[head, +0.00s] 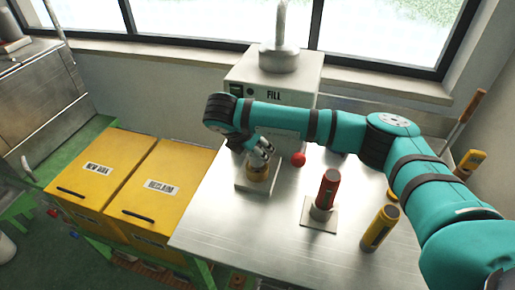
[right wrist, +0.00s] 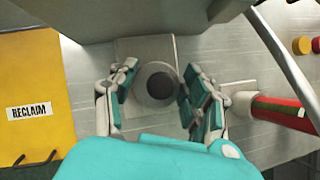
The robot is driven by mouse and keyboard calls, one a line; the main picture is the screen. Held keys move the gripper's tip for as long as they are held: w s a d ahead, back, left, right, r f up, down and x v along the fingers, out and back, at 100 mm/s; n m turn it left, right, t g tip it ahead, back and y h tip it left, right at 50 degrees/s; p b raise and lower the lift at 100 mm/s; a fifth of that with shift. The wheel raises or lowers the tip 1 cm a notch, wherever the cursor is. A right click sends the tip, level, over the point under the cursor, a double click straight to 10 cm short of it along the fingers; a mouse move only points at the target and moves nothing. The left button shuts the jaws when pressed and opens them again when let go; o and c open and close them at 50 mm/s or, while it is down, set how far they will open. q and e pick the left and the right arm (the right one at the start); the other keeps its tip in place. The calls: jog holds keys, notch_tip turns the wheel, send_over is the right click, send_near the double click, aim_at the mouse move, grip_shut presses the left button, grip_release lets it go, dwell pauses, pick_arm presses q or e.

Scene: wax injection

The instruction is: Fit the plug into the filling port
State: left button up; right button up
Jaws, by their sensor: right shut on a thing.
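My right gripper (head: 260,153) is shut on a round piece, seemingly the plug (head: 257,173), tan at its side in the head view. In the right wrist view the fingers of the gripper (right wrist: 160,92) stand on both sides of this piece (right wrist: 158,84), which shows a dark round top and a grey rim. It is over a pale square block (head: 243,186) on the metal table. The filling port cannot be told apart from the block. Whether the piece is seated or held just above is hidden. My left gripper is not in view.
A white machine marked FILL (head: 304,83) stands behind, with a red knob (head: 298,159). A red cylinder (head: 328,186) stands on a square pad (head: 308,218). A yellow cylinder (head: 379,229) stands at the front right. Yellow bins (head: 100,171) are left of the table (head: 220,235).

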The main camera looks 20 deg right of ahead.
aim_at(255, 155)
dwell(0.5)
jog(key=shift+b, duration=0.45)
jog(key=shift+f+b, duration=1.95)
jog(key=o, duration=1.2)
jog(key=shift+o, duration=0.2)
jog(key=v, duration=1.2)
jog(key=shift+d+r, duration=0.1)
